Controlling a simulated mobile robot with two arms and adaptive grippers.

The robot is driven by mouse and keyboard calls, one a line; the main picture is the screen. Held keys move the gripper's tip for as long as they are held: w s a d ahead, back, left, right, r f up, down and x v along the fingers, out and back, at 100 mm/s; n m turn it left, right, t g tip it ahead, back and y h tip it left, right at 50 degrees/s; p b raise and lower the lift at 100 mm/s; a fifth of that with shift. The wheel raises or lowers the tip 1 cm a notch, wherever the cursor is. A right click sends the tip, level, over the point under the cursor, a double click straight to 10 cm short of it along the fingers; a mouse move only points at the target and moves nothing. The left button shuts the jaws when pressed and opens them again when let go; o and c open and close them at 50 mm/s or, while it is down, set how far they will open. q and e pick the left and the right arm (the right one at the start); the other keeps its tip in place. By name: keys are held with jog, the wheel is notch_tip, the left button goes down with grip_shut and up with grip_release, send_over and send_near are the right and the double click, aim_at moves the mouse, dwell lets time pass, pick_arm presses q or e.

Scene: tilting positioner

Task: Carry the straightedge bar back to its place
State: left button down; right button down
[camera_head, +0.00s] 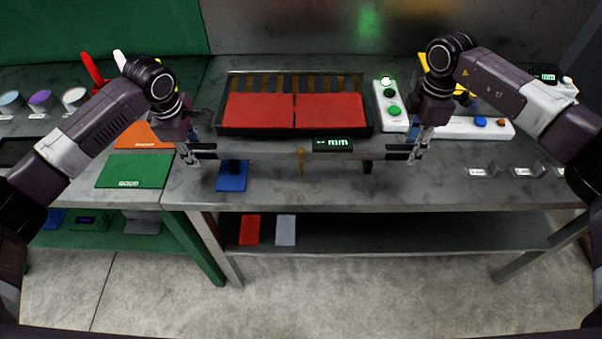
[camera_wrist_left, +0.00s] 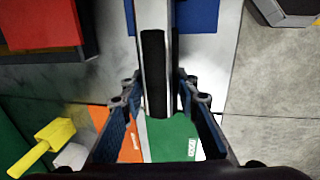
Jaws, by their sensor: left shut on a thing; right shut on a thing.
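The straightedge bar (camera_head: 270,152) is a long grey bar with black end pads and a small display (camera_head: 333,145) marked in mm. It spans between my two grippers, roughly level, in front of the black tray. My left gripper (camera_head: 190,155) is shut on the bar's left end. In the left wrist view the bar (camera_wrist_left: 154,75) runs between the fingers of this gripper (camera_wrist_left: 155,110). My right gripper (camera_head: 418,150) is shut on the bar's right end. The bar appears held above the bench; its exact height is hard to tell.
A black tray (camera_head: 226,130) with two red plates stands behind the bar. A green mat (camera_head: 135,171) and orange mat (camera_head: 143,136) lie at left, a blue pad (camera_head: 231,180) below the bar. A white button panel (camera_head: 391,106) stands at right. Bare bench (camera_head: 400,190) lies in front.

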pick_arm(q)
jog(key=shift+w+f+b, duration=0.1)
jog(key=shift+f+b, duration=0.3)
jog(key=shift+b, duration=0.05)
pick_arm(e)
jog(key=shift+f, duration=0.4)
pick_arm(q)
jog(key=c, duration=1.8)
grip_release()
jog(key=shift+f, duration=0.1)
pick_arm(e)
jog(key=c, duration=1.8)
grip_release()
jog(key=shift+f, duration=0.1)
pick_arm(q)
jog(key=o, duration=0.3)
jog(key=shift+s, duration=0.3)
pick_arm(e)
jog(key=o, duration=0.3)
jog(key=shift+s, duration=0.2)
jog(key=shift+o, duration=0.2)
